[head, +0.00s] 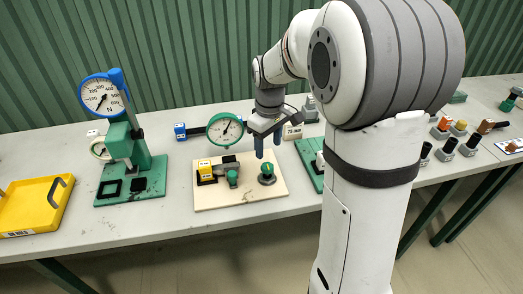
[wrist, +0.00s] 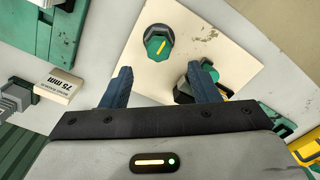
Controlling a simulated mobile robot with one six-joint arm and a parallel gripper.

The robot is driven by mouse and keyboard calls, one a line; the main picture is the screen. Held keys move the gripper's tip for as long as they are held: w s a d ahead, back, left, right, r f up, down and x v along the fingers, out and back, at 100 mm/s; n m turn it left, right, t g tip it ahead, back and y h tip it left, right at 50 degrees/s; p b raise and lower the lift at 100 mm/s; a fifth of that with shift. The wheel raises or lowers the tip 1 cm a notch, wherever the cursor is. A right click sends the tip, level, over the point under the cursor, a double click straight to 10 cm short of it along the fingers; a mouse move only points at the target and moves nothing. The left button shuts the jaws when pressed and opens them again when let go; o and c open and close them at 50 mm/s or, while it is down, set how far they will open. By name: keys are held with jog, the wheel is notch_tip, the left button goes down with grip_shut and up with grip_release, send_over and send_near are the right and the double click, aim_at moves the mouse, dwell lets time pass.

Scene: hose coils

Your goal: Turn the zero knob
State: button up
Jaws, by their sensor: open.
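A green knob with a yellow stripe (head: 267,170) stands on a dark round base at the right of a cream board (head: 215,201). In the wrist view this knob (wrist: 158,44) lies just beyond the fingertips, roughly centred between them. A second, smaller green knob (head: 232,176) stands left of it; I cannot read a label saying which is the zero knob. A green-rimmed dial gauge (head: 225,128) is at the board's back. My gripper (head: 267,148) is open and empty, pointing down above the striped knob; its fingers (wrist: 160,70) look apart from it.
A yellow block (head: 206,170) sits on the board's left. A green stand with a blue-rimmed force gauge (head: 101,97) and a yellow tray (head: 32,206) are farther left. A "75 mm" block (head: 293,131) and another green board (head: 309,152) are close on the right.

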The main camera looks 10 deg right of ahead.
aim_at(268, 165)
jog(key=shift+w+f, duration=0.25)
notch_tip(268, 165, down, 8)
jog(key=shift+r, duration=0.15)
jog(key=c, duration=1)
jog(key=shift+o, duration=0.2)
